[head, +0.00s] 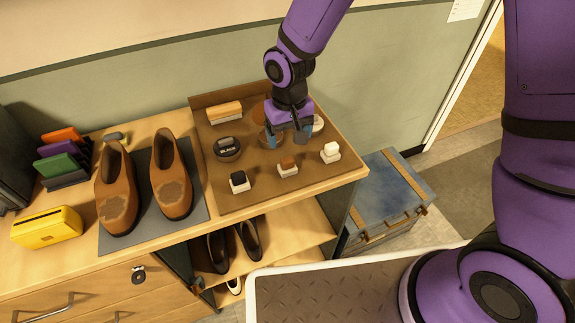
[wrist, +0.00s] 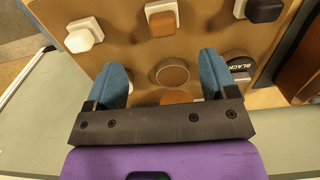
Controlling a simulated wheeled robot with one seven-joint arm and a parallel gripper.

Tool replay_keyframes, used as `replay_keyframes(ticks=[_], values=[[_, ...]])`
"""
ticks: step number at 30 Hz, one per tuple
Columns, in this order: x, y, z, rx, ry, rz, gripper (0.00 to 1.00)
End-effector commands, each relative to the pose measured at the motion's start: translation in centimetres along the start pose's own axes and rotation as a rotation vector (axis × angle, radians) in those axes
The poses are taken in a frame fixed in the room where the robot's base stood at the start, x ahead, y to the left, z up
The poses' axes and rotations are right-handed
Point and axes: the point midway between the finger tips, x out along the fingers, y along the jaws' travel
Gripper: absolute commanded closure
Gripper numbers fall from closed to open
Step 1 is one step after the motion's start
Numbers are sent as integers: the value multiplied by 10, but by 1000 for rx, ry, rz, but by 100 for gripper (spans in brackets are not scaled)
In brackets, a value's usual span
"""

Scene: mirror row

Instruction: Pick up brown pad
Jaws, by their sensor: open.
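The brown pad (head: 288,167), a small block with a brown top on a white base, stands in the front row on the brown tray (head: 238,199). It stands between a black-topped pad (head: 239,181) and a white pad (head: 331,152). In the wrist view the brown pad (wrist: 162,19) is at the top, beyond the fingertips. My gripper (head: 288,141) is open and empty above the tray, behind the brown pad and apart from it. In the wrist view a round brown tin (wrist: 172,73) shows between the fingers of my gripper (wrist: 166,72); the fingers partly hide it in the head view.
A dark-lidded tin (head: 227,148) and a wooden brush (head: 225,112) are left of my gripper on the tray. Brown shoes (head: 172,177) stand on a grey mat (head: 197,209) further left. A yellow box (head: 46,228) is at far left. A blue chest (head: 383,195) stands right of the counter.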

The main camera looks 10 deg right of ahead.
Motion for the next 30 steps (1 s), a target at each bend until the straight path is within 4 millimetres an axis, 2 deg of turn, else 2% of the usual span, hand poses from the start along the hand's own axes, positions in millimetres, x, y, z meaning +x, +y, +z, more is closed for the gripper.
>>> replay_keyframes(ticks=[10,17,25,30], values=[[46,-1,1,-1,-5,0,21],[60,-2,1,-1,-3,0,21],[93,-4,2,-1,-5,1,21],[107,-4,1,-1,-2,0,21]])
